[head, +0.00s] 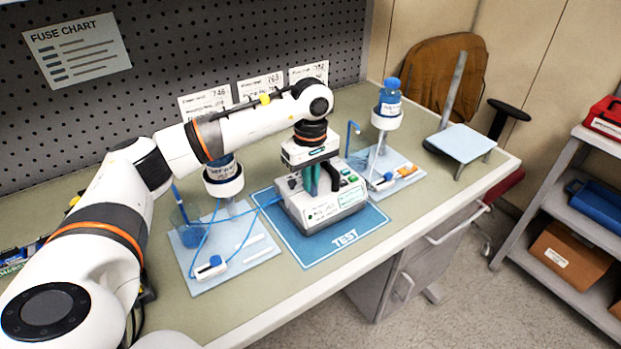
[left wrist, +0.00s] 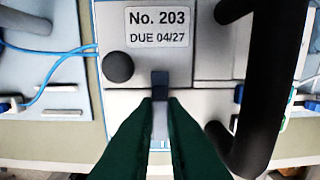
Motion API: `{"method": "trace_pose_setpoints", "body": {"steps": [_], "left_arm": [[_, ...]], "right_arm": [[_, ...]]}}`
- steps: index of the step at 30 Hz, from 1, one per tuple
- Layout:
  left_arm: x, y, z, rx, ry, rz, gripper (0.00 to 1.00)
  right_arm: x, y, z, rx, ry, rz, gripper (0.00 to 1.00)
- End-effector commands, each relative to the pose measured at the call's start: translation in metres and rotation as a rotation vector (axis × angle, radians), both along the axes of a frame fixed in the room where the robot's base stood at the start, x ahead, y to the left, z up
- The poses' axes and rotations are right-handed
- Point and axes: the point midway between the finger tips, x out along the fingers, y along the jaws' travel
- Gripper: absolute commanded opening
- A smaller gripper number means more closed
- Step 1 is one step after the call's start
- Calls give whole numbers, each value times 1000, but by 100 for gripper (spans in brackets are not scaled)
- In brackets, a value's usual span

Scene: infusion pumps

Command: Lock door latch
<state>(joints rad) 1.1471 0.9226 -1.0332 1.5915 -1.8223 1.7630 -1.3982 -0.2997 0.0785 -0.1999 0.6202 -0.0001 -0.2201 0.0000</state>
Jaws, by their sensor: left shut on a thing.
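The infusion pump (head: 325,206) is a pale box with a dark handle, standing on the blue TEST mat (head: 345,237). My left gripper (head: 320,186) points down at its top from above, and its green fingers partly hide the pump. In the left wrist view the pump's top (left wrist: 210,60) fills the middle, with a label reading No. 203. My left fingertips (left wrist: 160,104) are shut on a small dark latch (left wrist: 160,80) at the seam between two panels. My right gripper is not in view.
A round black knob (left wrist: 118,67) and a thick black handle (left wrist: 265,90) flank the fingers. Stands with bottles rise on both sides of the pump, on the left tray (head: 225,250) and the right tray (head: 392,173). A blue tube joins the left tray and pump.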

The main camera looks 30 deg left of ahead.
Motion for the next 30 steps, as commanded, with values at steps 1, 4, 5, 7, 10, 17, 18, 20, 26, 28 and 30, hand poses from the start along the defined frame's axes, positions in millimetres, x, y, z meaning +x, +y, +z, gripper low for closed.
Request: {"method": "trace_pose_setpoints", "body": {"steps": [1, 4, 5, 7, 10, 17, 18, 20, 26, 28, 30], "left_arm": [[0, -1, 1, -2, -2, -2, 0], [0, -1, 1, -2, -2, -1, 23], [0, -1, 1, -2, -2, -1, 28], [0, -1, 1, -2, -1, -1, 32], [0, -1, 0, -1, -2, 0, 32], [1, 0, 6, -1, -2, 0, 32], [1, 0, 10, -1, -4, 0, 32], [1, -1, 19, -2, -5, -1, 32], [1, -1, 62, -1, -7, 0, 32], [1, -1, 77, -1, -6, -1, 32], [1, -1, 90, -1, -6, -1, 32]], "right_arm": [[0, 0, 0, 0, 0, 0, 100], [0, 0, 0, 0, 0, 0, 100], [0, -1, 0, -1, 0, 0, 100], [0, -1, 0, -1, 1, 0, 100], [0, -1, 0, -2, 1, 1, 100], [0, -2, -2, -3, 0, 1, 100], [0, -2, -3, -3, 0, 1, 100], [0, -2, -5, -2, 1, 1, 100], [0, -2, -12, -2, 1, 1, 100], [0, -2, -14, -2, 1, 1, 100], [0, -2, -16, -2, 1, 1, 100]]}}
